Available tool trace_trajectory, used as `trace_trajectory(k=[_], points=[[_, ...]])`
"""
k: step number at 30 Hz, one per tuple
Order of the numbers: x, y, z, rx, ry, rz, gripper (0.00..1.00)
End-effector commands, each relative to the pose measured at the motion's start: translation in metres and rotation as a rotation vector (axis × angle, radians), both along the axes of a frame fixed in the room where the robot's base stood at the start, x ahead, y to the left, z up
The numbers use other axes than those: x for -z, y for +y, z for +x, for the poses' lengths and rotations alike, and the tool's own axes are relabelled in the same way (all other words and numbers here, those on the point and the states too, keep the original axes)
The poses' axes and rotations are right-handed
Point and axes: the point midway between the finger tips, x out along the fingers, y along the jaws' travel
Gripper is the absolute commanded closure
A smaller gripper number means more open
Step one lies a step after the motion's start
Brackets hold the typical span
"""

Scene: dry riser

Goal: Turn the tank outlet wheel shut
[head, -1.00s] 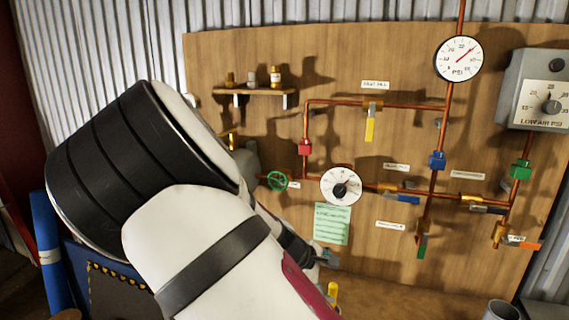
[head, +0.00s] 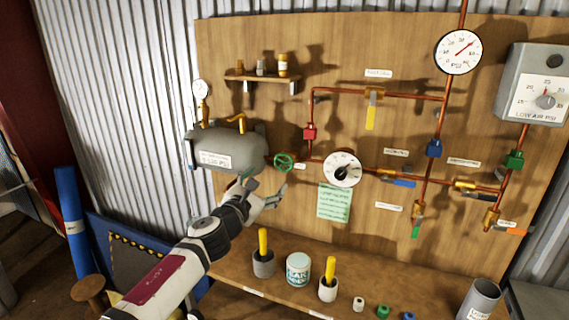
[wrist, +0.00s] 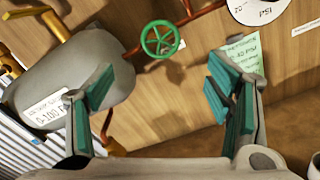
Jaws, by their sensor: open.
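The tank outlet wheel is a small green spoked handwheel (head: 284,162) on the copper pipe just right of the grey tank (head: 230,150). In the wrist view the wheel (wrist: 161,40) shows upper middle, beyond and between my fingers. The tank (wrist: 75,85) fills the left side there. My gripper (head: 262,188) is below and left of the wheel in the head view, apart from it. In the wrist view my gripper (wrist: 160,100) has its green-padded fingers spread wide with nothing between them.
A round dial (head: 342,168) and a green note (head: 334,202) are right of the wheel. A shelf below holds a white jar (head: 298,268) and cups with yellow-handled tools (head: 328,283). Copper pipes with coloured valves (head: 371,110) cover the board. The board around the wheel is mostly bare.

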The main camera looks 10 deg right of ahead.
Motion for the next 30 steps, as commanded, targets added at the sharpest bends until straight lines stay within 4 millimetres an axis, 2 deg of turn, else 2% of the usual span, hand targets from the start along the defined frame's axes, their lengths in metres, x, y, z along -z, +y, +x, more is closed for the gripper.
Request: trace_trajectory(k=[5,21,30], points=[[0.000,-0.013,0.016,0.003,-0.001,-0.001,0.27],[0.000,-0.071,0.095,0.004,0.000,0.003,0.27],[0.001,-0.081,0.110,0.003,0.001,0.002,0.27]])
